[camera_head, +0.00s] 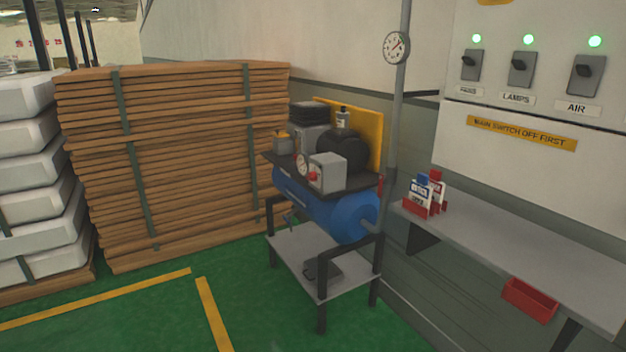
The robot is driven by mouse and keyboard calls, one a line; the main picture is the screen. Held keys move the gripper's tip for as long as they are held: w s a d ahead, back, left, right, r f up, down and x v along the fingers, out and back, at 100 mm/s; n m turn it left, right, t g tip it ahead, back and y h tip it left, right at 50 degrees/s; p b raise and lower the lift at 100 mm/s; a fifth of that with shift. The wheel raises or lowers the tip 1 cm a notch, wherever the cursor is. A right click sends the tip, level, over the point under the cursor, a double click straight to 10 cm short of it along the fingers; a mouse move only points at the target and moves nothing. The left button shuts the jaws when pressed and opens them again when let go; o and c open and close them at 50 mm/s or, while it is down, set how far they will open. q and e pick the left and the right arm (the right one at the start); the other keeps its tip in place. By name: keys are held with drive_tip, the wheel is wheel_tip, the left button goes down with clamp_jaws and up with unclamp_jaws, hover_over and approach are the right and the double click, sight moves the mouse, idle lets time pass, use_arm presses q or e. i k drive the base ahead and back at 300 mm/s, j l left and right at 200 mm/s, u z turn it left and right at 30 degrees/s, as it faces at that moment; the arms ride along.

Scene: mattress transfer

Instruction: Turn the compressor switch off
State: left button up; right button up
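A blue air compressor (345,214) stands on a grey metal stand (285,250) in the middle of the head view. On its top plate a grey box (328,168) carries a small red knob (313,177), which looks like its switch; its setting is too small to tell. On the wall panel at the upper right are three lever switches: a left one with a blurred label (470,65), LAMPS (521,68) and AIR (585,74). A green light glows above each. Neither of my grippers is in view.
A grey shelf (520,250) with a red card holder (425,194) and red bin (530,299) runs along the right wall. A pipe (397,120) with a gauge rises beside the compressor. Stacked boards (190,160) stand behind left. Green floor (160,310) is clear in front.

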sight(312, 175)
drive_tip(key=i+j+z, duration=0.15)
drive_tip(key=z, duration=0.25)
drive_tip(key=i+j+z, duration=0.15)
drive_tip(key=z, duration=0.25)
drive_tip(key=i+j+z, duration=0.1)
drive_tip(key=j, duration=0.15)
drive_tip(key=i+j+z, duration=0.1)
drive_tip(key=j, duration=0.2)
drive_tip(key=i+j+z, duration=0.15)
drive_tip(key=j, duration=0.15)
drive_tip(key=i+j, duration=0.1)
drive_tip(key=j, duration=0.3)
drive_tip(key=i+j+z, duration=0.15)
drive_tip(key=j, duration=0.7)
drive_tip(key=i+j+z, duration=0.1)
drive_tip(key=j, duration=0.3)
drive_tip(key=i+j, duration=0.1)
drive_tip(key=j, duration=0.35)
drive_tip(key=i+j, duration=0.1)
drive_tip(key=j, duration=0.35)
drive_tip(key=i+j, duration=0.15)
drive_tip(key=j, duration=0.25)
drive_tip(key=i+j, duration=0.1)
drive_tip(key=j, duration=0.35)
drive_tip(key=i+j, duration=0.1)
drive_tip(key=j, duration=0.35)
